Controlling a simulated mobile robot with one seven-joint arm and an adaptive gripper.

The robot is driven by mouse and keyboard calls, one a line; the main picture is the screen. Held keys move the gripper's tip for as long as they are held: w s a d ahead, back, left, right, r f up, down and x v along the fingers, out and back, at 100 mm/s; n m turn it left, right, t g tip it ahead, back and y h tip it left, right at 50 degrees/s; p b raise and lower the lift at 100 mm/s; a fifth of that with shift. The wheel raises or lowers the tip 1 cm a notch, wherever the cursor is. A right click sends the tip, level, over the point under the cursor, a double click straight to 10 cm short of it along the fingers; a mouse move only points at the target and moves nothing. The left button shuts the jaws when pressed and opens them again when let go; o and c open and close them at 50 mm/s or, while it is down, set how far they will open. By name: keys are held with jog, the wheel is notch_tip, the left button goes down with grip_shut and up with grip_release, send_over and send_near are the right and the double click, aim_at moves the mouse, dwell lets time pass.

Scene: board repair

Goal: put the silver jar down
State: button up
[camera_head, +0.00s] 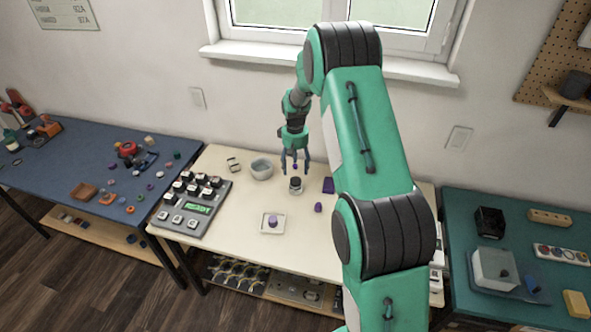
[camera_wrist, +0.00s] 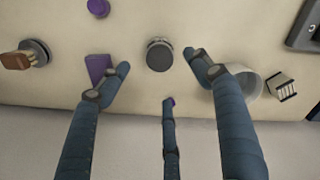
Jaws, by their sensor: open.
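The silver jar (camera_head: 296,185) has a dark top and stands upright on the cream middle table (camera_head: 225,240). It also shows in the wrist view (camera_wrist: 159,55), between and just beyond my spread fingertips. My gripper (camera_head: 295,168) is open, its fingers pointing down, just behind the jar in the head view. No finger is seen closed on the jar. In the wrist view the three fingers of my gripper (camera_wrist: 160,75) are apart with nothing held. The height of the fingertips above the table is hard to tell.
A grey bowl (camera_head: 261,169) stands left of the jar, near one finger in the wrist view. A purple block (camera_head: 328,185) lies to the right. A white tray (camera_head: 272,223) with a purple piece is in front. A button panel (camera_head: 192,203) fills the table's left side.

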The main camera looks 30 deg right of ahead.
jog(key=shift+r, duration=0.15)
dwell(0.5)
jog(key=shift+a+r, duration=0.15)
jog(key=shift+r, duration=0.2)
jog(key=s+a+r+t, duration=0.1)
jog(key=s+a+r, duration=0.4)
jog(key=r, duration=0.5)
jog(key=s+a+r+t, duration=0.1)
jog(key=s+a+r, duration=0.45)
jog(key=r, duration=0.35)
jog(key=s+a+r+t, duration=0.1)
jog(key=s+a+r, duration=0.4)
jog(key=r, duration=0.5)
jog(key=s+a+r+t, duration=0.1)
jog(key=s+a+r, duration=0.1)
jog(key=s, duration=0.7)
jog(key=s+a+r, duration=0.2)
jog(key=s+a, duration=0.2)
jog(key=s, duration=0.6)
jog(key=s+a+r+t, duration=0.1)
jog(key=s+a+r, duration=0.1)
jog(key=s, duration=0.8)
jog(key=shift+a+r+t, duration=0.3)
jog(key=shift+a+r, duration=0.1)
jog(key=shift+a, duration=0.05)
jog(key=shift+w, duration=0.1)
